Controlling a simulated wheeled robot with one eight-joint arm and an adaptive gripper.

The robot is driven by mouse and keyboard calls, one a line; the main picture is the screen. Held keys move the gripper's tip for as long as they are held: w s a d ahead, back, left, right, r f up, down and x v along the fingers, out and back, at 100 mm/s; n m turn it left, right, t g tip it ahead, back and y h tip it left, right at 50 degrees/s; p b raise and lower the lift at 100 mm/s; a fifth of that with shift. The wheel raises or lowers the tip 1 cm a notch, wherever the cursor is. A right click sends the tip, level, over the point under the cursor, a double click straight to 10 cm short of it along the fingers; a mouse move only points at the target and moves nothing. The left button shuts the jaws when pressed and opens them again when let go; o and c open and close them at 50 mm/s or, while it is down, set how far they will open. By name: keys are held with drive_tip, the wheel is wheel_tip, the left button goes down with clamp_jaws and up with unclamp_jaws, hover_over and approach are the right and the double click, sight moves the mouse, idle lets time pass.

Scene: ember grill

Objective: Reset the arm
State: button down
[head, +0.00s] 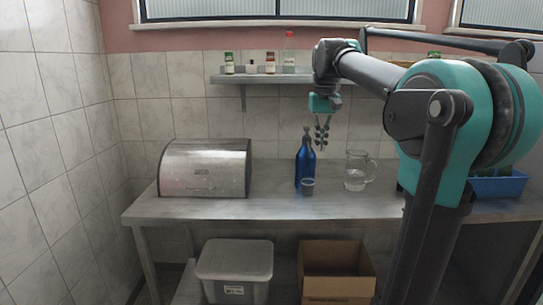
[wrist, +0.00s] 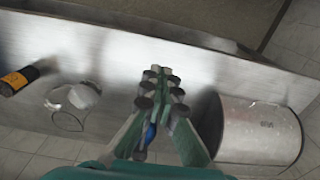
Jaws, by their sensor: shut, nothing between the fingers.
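My gripper (head: 321,150) hangs over the metal counter in the head view, with its fingers pointing down. It is shut and empty.
A metal bread bin (head: 204,170) stands left on the counter (head: 250,208). A shelf (head: 280,78) holds several bottles behind my arm. A dark bottle (wrist: 20,78) with an orange label shows in the wrist view.

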drive_tip(key=s+d+f+t, duration=0.1)
drive_tip(key=s+f, duration=0.3)
drive_tip(key=f, duration=0.7)
drive_tip(key=s+d+f+t, duration=0.1)
drive_tip(key=s+f, duration=0.3)
drive_tip(key=f, duration=0.7)
drive_tip(key=s+d+f+t, duration=0.1)
drive_tip(key=s+f, duration=1.2)
drive_tip(key=f, duration=0.2)
drive_tip(key=shift+s+d+t, duration=0.35)
drive_tip(key=shift+s+t, duration=0.05)
